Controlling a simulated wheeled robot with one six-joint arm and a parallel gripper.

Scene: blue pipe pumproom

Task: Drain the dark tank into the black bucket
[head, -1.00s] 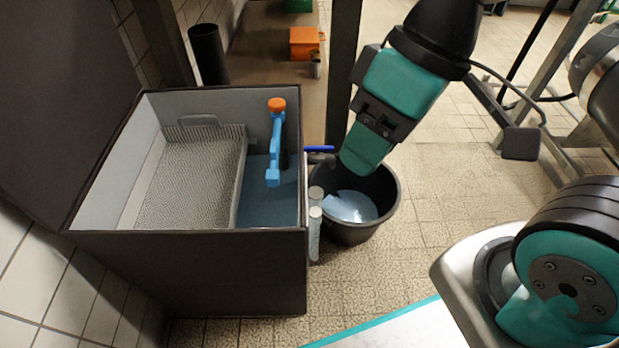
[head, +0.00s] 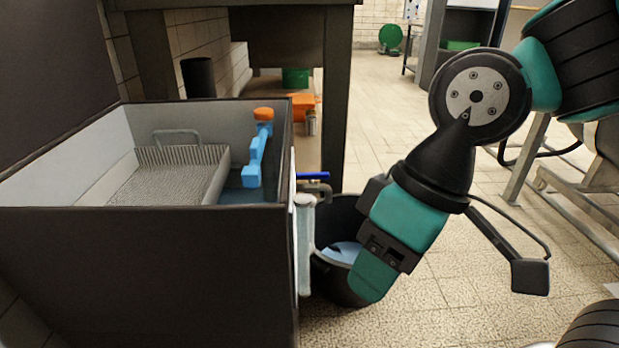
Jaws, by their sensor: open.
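The dark tank (head: 150,265) stands at the left with its lid raised. Inside are a mesh basket (head: 168,175), a light blue part with an orange top (head: 255,160) and some dark blue liquid. A blue lever (head: 313,175) sits above a grey outlet (head: 318,188) on the tank's right side. The black bucket (head: 330,222) stands on the floor beside the tank, below the outlet, with pale blue liquid in it. My gripper (head: 370,277) is open, pointing down in front of the bucket in the picture and hiding its right part. Its far finger is hidden. I see nothing held.
A clear upright tube (head: 305,245) runs down the tank's right side. A dark table (head: 337,90) stands behind, with an orange box (head: 302,108) under it. A metal frame (head: 570,180) stands at the right. The tiled floor between is clear.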

